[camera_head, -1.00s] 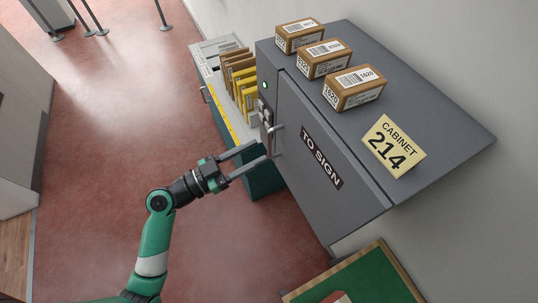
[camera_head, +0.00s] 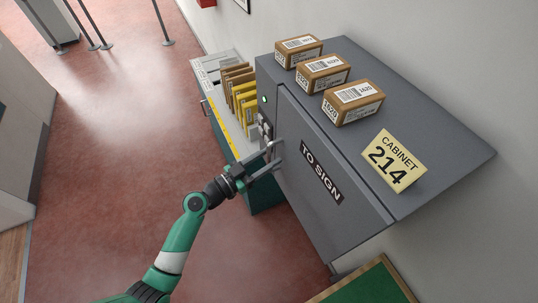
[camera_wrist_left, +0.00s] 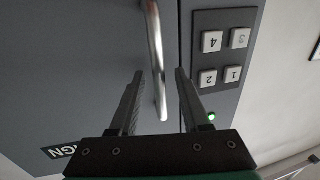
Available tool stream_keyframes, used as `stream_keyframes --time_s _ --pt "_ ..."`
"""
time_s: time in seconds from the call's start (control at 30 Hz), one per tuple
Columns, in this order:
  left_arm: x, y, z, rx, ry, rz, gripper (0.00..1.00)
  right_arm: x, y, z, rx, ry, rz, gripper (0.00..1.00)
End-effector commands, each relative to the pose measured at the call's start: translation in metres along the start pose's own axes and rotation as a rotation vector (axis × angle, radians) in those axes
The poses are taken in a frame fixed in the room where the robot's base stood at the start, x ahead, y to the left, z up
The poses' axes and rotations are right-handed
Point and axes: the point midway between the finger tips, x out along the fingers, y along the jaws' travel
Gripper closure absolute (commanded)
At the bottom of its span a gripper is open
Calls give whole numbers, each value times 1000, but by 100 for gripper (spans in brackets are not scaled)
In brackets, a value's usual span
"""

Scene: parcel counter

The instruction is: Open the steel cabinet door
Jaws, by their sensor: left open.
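The grey steel cabinet (camera_head: 430,165) stands at the right in the head view. Its door (camera_head: 310,145) carries a "TO SIGN" label (camera_head: 321,170) and looks closed. A bright bar handle (camera_wrist_left: 157,60) sits on the door near its edge. My left gripper (camera_head: 277,157) is at the handle, and in the left wrist view its open fingers (camera_wrist_left: 157,75) lie on either side of the handle's end, with gaps visible. A keypad (camera_wrist_left: 222,48) with a green light (camera_wrist_left: 211,117) is beside the handle. My right gripper is not in view.
Several brown parcels and a "CABINET 214" sign (camera_head: 394,161) stand on the cabinet top. A counter with yellow and brown envelopes (camera_head: 241,92) is left of the cabinet. A green-topped board (camera_head: 368,287) is at the bottom. The red floor at left is open.

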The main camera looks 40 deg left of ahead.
Motion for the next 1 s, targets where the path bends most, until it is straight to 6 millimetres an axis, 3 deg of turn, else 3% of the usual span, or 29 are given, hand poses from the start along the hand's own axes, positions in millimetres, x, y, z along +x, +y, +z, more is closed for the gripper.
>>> stream_keyframes --time_s 0.3,0.57,1.0 --pt "5 0 0 0 -1 0 53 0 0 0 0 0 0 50" --pt "5 0 0 0 -1 0 100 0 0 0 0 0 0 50" --pt "5 0 0 0 -1 1 100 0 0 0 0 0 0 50"
